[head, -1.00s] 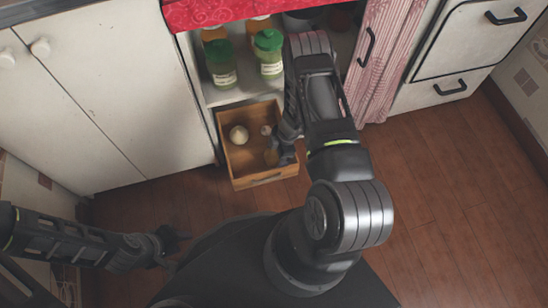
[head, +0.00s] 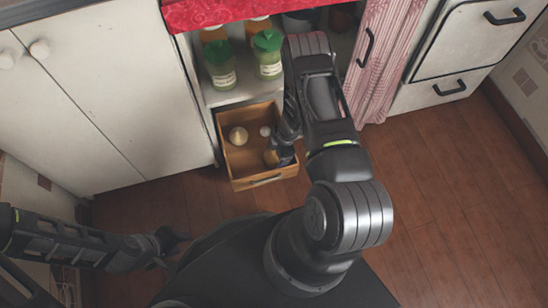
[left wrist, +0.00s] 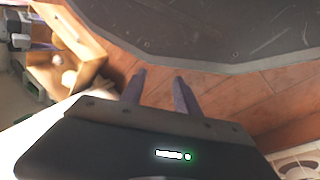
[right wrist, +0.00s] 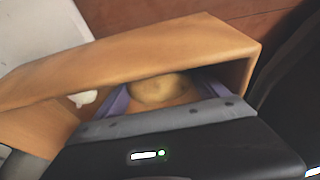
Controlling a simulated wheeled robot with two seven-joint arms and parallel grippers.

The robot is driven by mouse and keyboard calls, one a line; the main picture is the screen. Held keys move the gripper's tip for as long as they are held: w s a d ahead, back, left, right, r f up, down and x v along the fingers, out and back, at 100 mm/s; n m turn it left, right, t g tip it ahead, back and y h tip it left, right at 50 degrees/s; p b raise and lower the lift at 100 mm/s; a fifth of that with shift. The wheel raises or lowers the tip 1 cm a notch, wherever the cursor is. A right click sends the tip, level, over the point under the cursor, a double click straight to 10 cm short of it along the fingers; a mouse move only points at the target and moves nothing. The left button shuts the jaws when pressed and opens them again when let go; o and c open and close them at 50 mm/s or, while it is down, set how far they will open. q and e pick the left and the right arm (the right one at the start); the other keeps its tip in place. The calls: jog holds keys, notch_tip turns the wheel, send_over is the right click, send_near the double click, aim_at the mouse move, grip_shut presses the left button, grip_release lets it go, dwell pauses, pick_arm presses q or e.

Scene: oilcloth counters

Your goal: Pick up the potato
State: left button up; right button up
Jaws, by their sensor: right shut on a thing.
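The potato (right wrist: 158,90) is tan and lies inside the wooden drawer (right wrist: 150,45), between the two fingers of my right gripper (right wrist: 163,97) in the right wrist view. In the head view my right gripper (head: 277,157) reaches down into the drawer's right side, and a small part of the potato (head: 270,158) shows beside it. The right gripper is shut on the potato. My left gripper (head: 178,240) hangs over the floor at lower left, away from the drawer. Its fingers stand apart and empty in the left wrist view (left wrist: 160,78).
An onion-like bulb (head: 238,136) and a small pale garlic-like item (head: 265,131) lie in the drawer's back part. Green-capped bottles (head: 268,55) stand on the shelf above. White cabinet doors (head: 110,90) are at left. The wooden floor (head: 440,170) at right is clear.

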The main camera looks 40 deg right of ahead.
aim_at(275, 156)
jog(key=shift+r, duration=0.15)
notch_tip(275, 156, up, 12)
jog(key=p, duration=0.5)
jog(key=s, duration=0.2)
jog(key=s+a, duration=0.1)
jog(key=s, duration=0.1)
jog(key=s+a+b, duration=0.1)
jog(key=s, duration=0.1)
jog(key=shift+s+f, duration=0.3)
jog(key=shift+f, duration=0.05)
jog(key=s+a+b, duration=0.4)
jog(key=s+b, duration=0.3)
jog(key=s, duration=0.3)
jog(key=shift+s+r, duration=0.2)
jog(key=shift+d, duration=0.1)
